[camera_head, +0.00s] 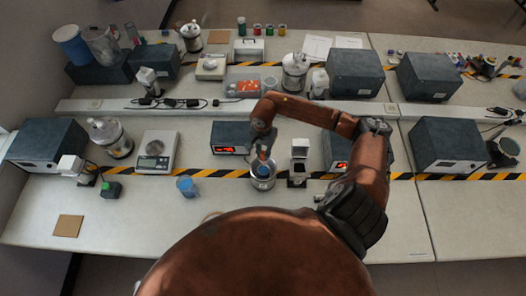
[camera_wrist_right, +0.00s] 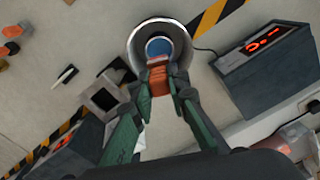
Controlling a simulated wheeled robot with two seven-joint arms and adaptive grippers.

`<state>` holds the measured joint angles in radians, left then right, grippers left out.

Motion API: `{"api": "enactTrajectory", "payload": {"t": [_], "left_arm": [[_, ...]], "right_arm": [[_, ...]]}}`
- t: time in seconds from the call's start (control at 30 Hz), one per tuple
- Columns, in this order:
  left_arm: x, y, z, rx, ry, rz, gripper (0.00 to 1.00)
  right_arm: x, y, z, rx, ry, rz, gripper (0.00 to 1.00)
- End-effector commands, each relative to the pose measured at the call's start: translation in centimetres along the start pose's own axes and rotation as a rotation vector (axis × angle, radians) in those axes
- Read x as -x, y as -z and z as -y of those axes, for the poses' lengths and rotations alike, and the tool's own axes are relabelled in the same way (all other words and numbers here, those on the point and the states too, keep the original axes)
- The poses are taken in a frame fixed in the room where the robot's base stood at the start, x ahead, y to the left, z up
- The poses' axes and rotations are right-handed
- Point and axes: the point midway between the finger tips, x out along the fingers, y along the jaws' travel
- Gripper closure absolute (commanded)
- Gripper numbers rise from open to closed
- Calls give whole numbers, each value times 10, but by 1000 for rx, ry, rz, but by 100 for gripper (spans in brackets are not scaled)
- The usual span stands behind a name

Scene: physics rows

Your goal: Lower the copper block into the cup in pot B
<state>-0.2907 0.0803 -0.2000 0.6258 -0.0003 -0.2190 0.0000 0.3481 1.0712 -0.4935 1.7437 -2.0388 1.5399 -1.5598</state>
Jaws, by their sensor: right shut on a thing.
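My right gripper (camera_head: 263,150) is above a metal pot (camera_head: 262,184) near the middle of the near bench. It is shut on the copper block (camera_wrist_right: 160,82), which shows orange-brown between the fingertips in the right wrist view. In that view the round pot (camera_wrist_right: 136,42) lies just beyond the block, and a blue cup (camera_wrist_right: 158,46) shows inside it. The block's far end overlaps the near side of the pot's opening; its height above the cup is hard to tell. I can read no letter on the pot. My left gripper is not in view.
A dark control box with a red display (camera_head: 231,138) stands behind left of the pot, and a small stand (camera_head: 299,172) stands close to its right. A blue beaker (camera_head: 187,186) and a scale (camera_head: 157,150) are further left. The bench front left is mostly clear.

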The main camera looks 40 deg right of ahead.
Motion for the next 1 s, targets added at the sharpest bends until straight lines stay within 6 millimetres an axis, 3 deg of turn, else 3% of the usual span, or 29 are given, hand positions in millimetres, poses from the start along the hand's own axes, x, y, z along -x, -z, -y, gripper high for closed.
{"api": "enactTrajectory", "payload": {"t": [0.1, 0.33, 0.83, 1.0], "left_arm": [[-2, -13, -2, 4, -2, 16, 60], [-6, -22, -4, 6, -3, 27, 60], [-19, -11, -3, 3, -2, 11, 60], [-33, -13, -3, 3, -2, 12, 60]], "right_arm": [[-5, 0, 0, 0, 0, 1, 100], [-18, -1, 0, 1, 0, 3, 100], [-51, -1, 0, 2, -1, 1, 100], [-63, 0, 0, 3, 0, 0, 100]]}}
